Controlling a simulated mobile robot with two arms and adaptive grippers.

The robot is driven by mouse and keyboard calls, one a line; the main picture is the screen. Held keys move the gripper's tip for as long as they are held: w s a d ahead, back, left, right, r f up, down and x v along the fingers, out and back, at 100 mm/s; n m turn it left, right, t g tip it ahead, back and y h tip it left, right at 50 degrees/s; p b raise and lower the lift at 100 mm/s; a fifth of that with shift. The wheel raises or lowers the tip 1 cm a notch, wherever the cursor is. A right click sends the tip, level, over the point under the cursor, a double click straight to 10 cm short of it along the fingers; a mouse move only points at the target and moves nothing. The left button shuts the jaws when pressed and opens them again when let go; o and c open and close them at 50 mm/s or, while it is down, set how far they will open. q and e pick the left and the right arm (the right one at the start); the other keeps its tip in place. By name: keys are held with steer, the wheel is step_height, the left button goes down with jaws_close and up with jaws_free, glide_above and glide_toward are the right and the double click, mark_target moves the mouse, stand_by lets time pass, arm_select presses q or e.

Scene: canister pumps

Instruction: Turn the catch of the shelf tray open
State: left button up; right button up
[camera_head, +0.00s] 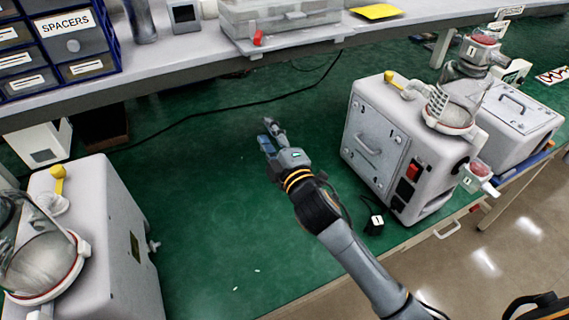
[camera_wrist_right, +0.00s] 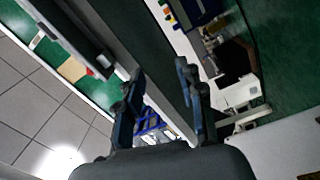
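The shelf tray (camera_head: 290,22) is a clear, grey-edged box on the raised shelf, at the top middle of the head view. A small red catch (camera_head: 258,38) is at the left of its front side. A red spot that looks like the catch also shows in the right wrist view (camera_wrist_right: 90,72). My right gripper (camera_head: 269,133) is below and in front of the shelf, over the green bench, clear of the catch. In the wrist view its two fingers (camera_wrist_right: 158,75) stand apart with nothing between them. My left gripper is not in view.
The shelf's front edge (camera_head: 180,87) runs above the bench. A pump unit (camera_head: 390,150) stands to the right of my right arm, another (camera_head: 90,230) at the lower left. Blue drawers marked SPACERS (camera_head: 65,45) and a yellow pad (camera_head: 377,11) are on the shelf.

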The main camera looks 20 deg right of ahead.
steer(key=s+d+f+m+g+h, duration=0.2)
steer(key=s+f+m, duration=0.1)
steer(key=f, duration=0.3)
steer(key=shift+d+f, duration=0.2)
steer(key=shift+d, duration=0.1)
